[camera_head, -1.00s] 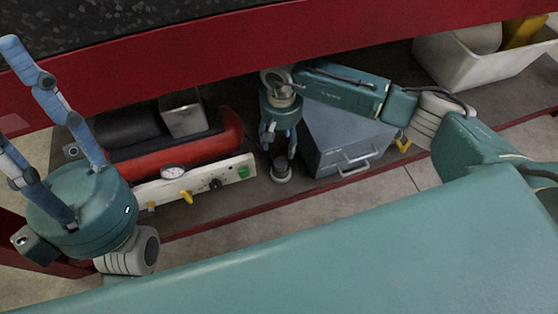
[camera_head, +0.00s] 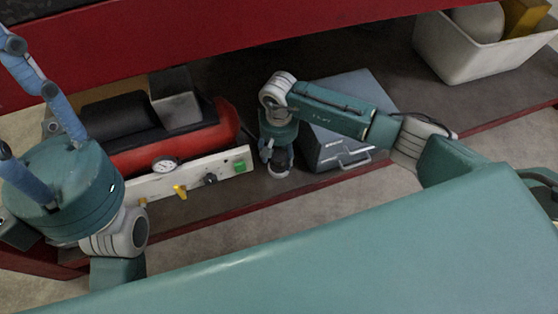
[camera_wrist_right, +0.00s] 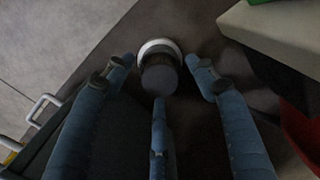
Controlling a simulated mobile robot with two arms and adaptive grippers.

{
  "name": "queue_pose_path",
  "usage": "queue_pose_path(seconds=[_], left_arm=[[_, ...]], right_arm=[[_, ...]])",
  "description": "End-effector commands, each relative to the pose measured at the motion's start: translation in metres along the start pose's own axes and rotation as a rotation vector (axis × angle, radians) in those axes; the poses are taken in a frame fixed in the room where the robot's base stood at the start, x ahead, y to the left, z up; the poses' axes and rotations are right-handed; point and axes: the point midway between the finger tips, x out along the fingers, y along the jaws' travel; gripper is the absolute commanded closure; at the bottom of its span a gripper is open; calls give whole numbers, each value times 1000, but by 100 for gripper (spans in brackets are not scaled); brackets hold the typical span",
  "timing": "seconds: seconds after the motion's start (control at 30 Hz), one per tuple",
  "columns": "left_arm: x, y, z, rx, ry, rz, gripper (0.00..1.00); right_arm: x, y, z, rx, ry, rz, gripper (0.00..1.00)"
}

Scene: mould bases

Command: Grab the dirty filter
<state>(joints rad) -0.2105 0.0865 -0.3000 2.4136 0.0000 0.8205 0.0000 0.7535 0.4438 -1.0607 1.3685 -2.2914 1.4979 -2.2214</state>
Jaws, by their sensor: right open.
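The dirty filter appears to be the small dark round piece with a pale rim (camera_wrist_right: 159,68) standing on the shelf. In the head view it (camera_head: 279,160) shows just below my right gripper (camera_head: 278,155), partly hidden by it. In the right wrist view my right gripper (camera_wrist_right: 165,82) has its blue fingers spread around the piece, with gaps at the sides; I cannot tell whether any finger touches it. My left gripper (camera_head: 12,105) is raised at the left of the head view, its blue fingers apart, holding nothing visible.
A red compressor (camera_head: 185,143) with a gauge and pale front panel (camera_head: 220,176) stands left of the right gripper. A grey toolbox (camera_head: 336,150) with a handle is close on its right. A white bin (camera_head: 465,62) is at the far right. A red beam (camera_head: 215,50) runs above the shelf.

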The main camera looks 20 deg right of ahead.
Motion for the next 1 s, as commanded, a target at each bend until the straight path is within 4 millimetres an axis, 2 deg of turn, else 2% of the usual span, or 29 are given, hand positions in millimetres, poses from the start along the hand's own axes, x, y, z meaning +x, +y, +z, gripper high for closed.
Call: queue_pose_path(seconds=[0.07,0.1,0.33,0.57,0.67,0.7,0.9,1.0], left_arm=[[0,0,0,0,-1,0,60],[0,0,0,0,-1,0,60],[0,0,0,0,0,0,60],[1,0,0,-1,0,0,60],[5,0,-2,-1,4,0,60],[7,0,-3,-1,8,-1,60],[-7,-1,-1,-9,-72,-27,60],[-2,-2,-3,-9,-73,-29,60]], right_arm=[[-1,0,0,0,0,0,44],[-1,0,0,0,0,0,48],[-1,0,0,0,0,-1,92],[-2,0,0,0,0,-1,92],[-9,0,-1,0,1,-2,92],[-15,0,-1,-1,2,-2,92],[-56,0,-2,-2,4,-1,92],[-75,0,-1,-1,2,0,92]])
